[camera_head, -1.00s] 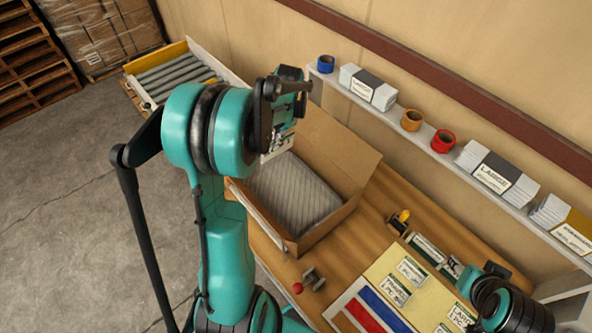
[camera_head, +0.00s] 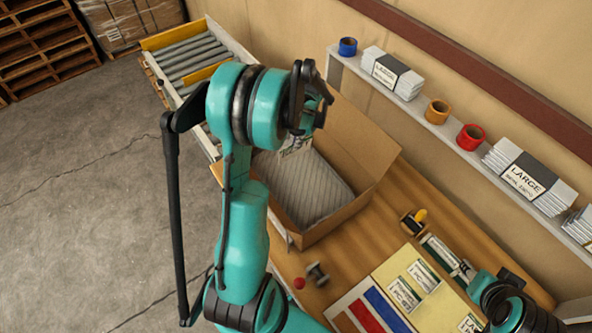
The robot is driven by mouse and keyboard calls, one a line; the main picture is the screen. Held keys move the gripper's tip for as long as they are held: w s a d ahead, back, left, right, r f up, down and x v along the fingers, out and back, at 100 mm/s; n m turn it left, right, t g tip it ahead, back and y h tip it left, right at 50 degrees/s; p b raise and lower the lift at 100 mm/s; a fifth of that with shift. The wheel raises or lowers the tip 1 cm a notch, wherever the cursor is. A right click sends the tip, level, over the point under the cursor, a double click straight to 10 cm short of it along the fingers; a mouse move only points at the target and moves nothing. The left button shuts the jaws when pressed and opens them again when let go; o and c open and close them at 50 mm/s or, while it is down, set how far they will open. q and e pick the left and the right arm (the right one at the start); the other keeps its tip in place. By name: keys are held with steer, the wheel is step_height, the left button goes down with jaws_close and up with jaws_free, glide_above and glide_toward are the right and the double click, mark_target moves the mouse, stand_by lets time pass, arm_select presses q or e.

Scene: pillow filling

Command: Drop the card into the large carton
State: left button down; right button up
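The large carton (camera_head: 372,150) stands open on the bench, with a grey striped pillow (camera_head: 318,190) inside. My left gripper (camera_head: 308,118) is above the carton's far left part, its dark fingers partly hidden by my arm. A white printed card (camera_head: 295,147) shows just below it, over the pillow's upper end. I cannot tell whether the fingers hold the card or it is free of them. My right gripper (camera_head: 478,284) is low at the right edge of the bench; its fingers are not clear.
A wall shelf (camera_head: 404,98) carries blue, orange and red tape rolls and card stacks. A yellow-handled tool (camera_head: 417,219), a small red-knobbed object (camera_head: 312,277) and a cream board (camera_head: 388,268) with labels lie on the bench (camera_head: 372,228). A roller conveyor (camera_head: 190,60) stands behind.

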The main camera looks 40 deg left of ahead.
arm_select(q)
steer(key=shift+f, duration=0.1)
steer(key=c, duration=1.6)
jaws_free()
steer(key=shift+c, duration=0.2)
step_height(320, 180, up, 12)
steer(key=d, duration=0.2)
steer(key=shift+w, duration=0.25)
steer(key=shift+f, duration=0.1)
